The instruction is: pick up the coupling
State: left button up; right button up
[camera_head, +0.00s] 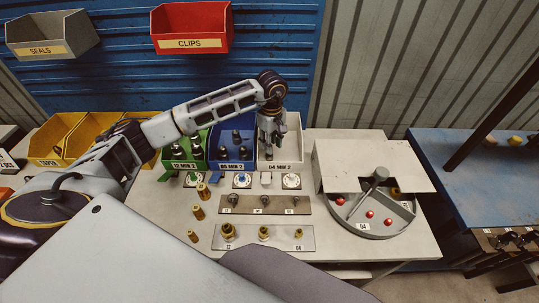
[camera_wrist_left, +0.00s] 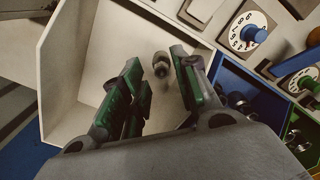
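My left gripper (camera_head: 270,143) reaches down into the white bin (camera_head: 292,143) marked 04 MIN 2. In the left wrist view, the gripper (camera_wrist_left: 158,88) is open, with its green-padded fingers apart. A small metallic coupling (camera_wrist_left: 161,62) lies on the bin floor in the gap between the fingertips, and neither finger visibly touches it. The white bin's wall (camera_wrist_left: 58,75) also shows there. In the head view the gripper hides the coupling. My right gripper is not in view.
A blue bin (camera_head: 216,134) and a green bin (camera_head: 173,164), both holding fittings, stand left of the white bin. Dials, a fittings strip (camera_head: 265,212) and a plate of brass parts (camera_head: 283,244) lie in front. A round grey tray (camera_head: 388,228) stands right.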

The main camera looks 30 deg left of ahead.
pick_arm(q)
jog(key=shift+f, duration=0.75)
jog(key=shift+w+a+f+p, duration=0.15)
jog(key=shift+f+p, duration=0.1)
jog(key=shift+f, duration=0.3)
jog(key=shift+a+f+p, duration=0.15)
jog(key=shift+f+p, duration=0.1)
jog(key=shift+f, duration=0.35)
jog(key=shift+w+a+f+p, duration=0.15)
jog(key=shift+f+p, duration=0.1)
jog(key=shift+f, duration=0.3)
jog(key=shift+s+f, duration=0.1)
jog(key=shift+f, duration=0.8)
grip_shut()
jog(key=shift+r, duration=0.1)
notch_tip(320, 180, up, 18)
jog(key=b, duration=0.2)
jog(key=shift+b, duration=0.4)
